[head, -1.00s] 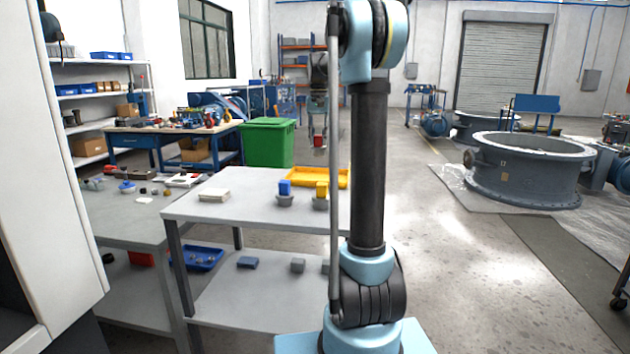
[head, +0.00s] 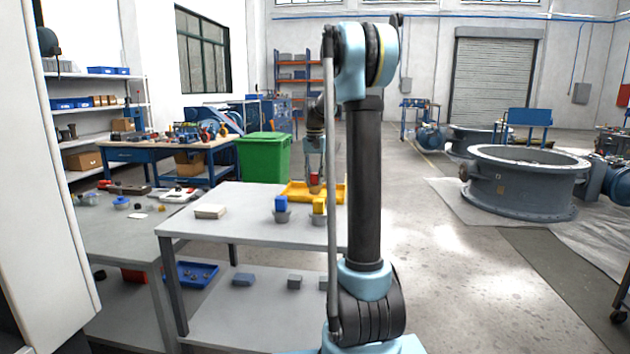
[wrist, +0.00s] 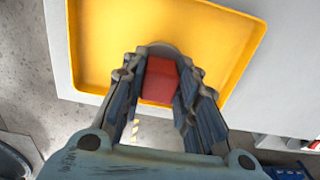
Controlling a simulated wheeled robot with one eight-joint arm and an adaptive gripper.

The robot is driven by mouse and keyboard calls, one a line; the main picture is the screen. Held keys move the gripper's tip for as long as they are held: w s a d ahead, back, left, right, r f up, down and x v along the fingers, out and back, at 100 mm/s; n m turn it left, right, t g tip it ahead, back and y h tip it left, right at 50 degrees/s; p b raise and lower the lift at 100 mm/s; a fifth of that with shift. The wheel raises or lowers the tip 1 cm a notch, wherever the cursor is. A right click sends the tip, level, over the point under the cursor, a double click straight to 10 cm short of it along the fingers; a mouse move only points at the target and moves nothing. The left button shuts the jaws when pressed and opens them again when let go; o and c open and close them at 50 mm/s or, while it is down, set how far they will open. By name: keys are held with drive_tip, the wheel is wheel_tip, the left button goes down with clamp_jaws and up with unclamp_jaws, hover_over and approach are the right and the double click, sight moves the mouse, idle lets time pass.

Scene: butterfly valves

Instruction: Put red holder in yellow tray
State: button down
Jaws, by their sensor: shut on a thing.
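The red holder (wrist: 159,82) is a red block with a grey rounded part at its far end. My gripper (wrist: 161,74) is shut on it, with a finger on each side. In the wrist view the holder is over the yellow tray (wrist: 105,40), near one edge. In the head view the yellow tray (head: 299,195) lies at the back right of the grey table, partly behind my arm. The red holder (head: 315,178) shows small there, low at the tray. I cannot tell whether it touches the tray floor.
On the grey table (head: 225,229) a blue block (head: 281,203) and a yellow block (head: 318,206) sit in grey bases in front of the tray. A pale flat box (head: 210,211) lies at the left. A green bin (head: 264,158) stands behind.

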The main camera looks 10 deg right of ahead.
drive_tip(key=shift+f, duration=0.4)
drive_tip(key=c, duration=1.2)
unclamp_jaws()
drive_tip(key=shift+f, duration=0.1)
drive_tip(key=shift+c, duration=0.2)
wheel_tip(320, 180, up, 12)
drive_tip(key=shift+s, duration=0.15)
